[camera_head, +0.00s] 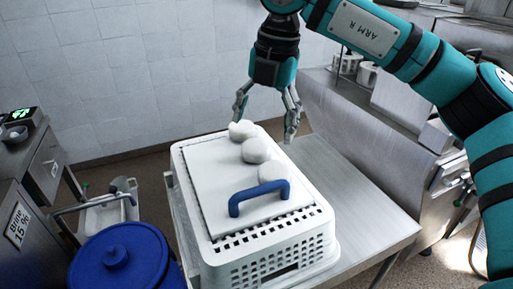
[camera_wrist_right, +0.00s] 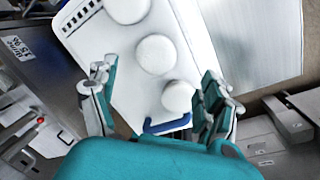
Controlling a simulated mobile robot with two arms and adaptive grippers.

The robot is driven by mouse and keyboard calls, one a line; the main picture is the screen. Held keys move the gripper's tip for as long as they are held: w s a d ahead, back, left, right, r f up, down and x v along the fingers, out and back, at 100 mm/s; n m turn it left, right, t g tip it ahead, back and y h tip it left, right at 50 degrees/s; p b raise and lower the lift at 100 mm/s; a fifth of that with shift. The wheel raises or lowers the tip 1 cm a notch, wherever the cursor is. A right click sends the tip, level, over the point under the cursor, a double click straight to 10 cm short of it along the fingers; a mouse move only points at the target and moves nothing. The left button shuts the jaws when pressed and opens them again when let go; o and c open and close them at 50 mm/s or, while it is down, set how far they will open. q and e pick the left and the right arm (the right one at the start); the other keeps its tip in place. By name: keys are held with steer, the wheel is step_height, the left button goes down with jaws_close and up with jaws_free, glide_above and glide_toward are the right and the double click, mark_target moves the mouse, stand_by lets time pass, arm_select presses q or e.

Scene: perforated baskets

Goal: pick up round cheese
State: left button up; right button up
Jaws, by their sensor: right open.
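Three round white cheeses lie in a row on a white board (camera_head: 205,180) over a white perforated basket. In the head view they are the far cheese (camera_head: 240,130), the middle cheese (camera_head: 256,150) and the near cheese (camera_head: 273,174). My right gripper (camera_head: 266,122) is open and empty, pointing down around the far end of the row. The right wrist view shows its spread fingers (camera_wrist_right: 158,88), with a middle cheese (camera_wrist_right: 155,54) and a lower cheese (camera_wrist_right: 178,97) in the span between them. Contact cannot be told. My left gripper is out of view.
The basket (camera_head: 275,262) stands on a steel table (camera_head: 373,215) with bare room at right. A blue handle (camera_head: 259,196) rises from its near end. A blue lidded drum (camera_head: 120,262) is at the lower left. Steel counters flank both sides.

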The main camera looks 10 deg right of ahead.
mark_target(256, 145)
steer(key=shift+w+a+f+p, duration=0.1)
steer(key=shift+a+f+p, duration=0.15)
steer(key=shift+f, duration=0.75)
steer(key=shift+w+a+f+p, duration=0.2)
steer(key=shift+f+p, duration=0.1)
steer(key=shift+f, duration=0.75)
steer(key=shift+w+a+f+p, duration=0.1)
steer(key=shift+a+f+p, duration=0.15)
steer(key=shift+f, duration=0.75)
steer(key=c, duration=1.3)
steer(key=shift+r, duration=0.1)
